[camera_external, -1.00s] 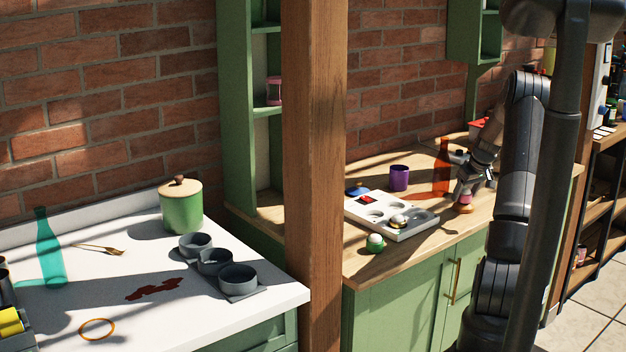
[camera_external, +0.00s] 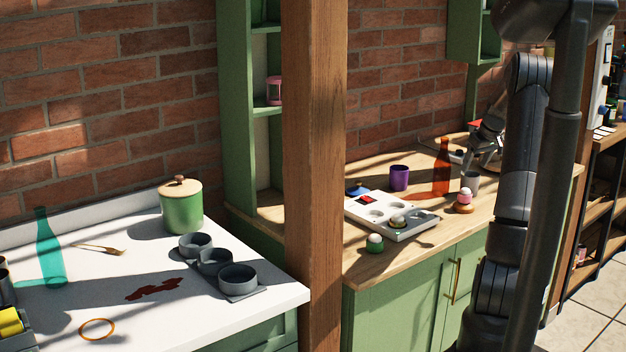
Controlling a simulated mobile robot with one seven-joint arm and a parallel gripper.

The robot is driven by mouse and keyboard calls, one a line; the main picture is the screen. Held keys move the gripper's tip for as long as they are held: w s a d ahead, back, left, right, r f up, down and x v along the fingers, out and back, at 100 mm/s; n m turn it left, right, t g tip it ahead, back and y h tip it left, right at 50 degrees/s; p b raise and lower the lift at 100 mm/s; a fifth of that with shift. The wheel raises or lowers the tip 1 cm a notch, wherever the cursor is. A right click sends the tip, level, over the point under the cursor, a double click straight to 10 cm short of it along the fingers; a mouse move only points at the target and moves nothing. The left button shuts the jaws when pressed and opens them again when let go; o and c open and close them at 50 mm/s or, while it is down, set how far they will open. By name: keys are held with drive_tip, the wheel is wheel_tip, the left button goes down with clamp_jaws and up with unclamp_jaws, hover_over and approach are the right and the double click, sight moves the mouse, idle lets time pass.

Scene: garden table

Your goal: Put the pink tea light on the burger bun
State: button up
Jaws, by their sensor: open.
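The pink tea light (camera_external: 465,197), with a white top, rests upright on the brown burger bun (camera_external: 464,208) near the front right of the wooden counter. My gripper (camera_external: 482,160) is above and to the right of them, apart from both. It is small in the view and open, with nothing visible in it.
A grey cup (camera_external: 471,180) stands just behind the tea light, near my gripper. An orange bottle (camera_external: 442,168) and a purple cup (camera_external: 399,178) stand further left.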

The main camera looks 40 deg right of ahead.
drive_tip(key=a+r+n, duration=0.1)
drive_tip(key=a+r, duration=0.4)
drive_tip(key=a, duration=0.8)
drive_tip(key=a+r, duration=0.5)
drive_tip(key=a, duration=0.9)
drive_tip(key=s+a+f+n+t+y, duration=0.1)
drive_tip(key=s+a, duration=1.6)
drive_tip(key=a, duration=0.3)
drive_tip(key=shift+s+a, duration=0.25)
drive_tip(key=shift+a, duration=0.05)
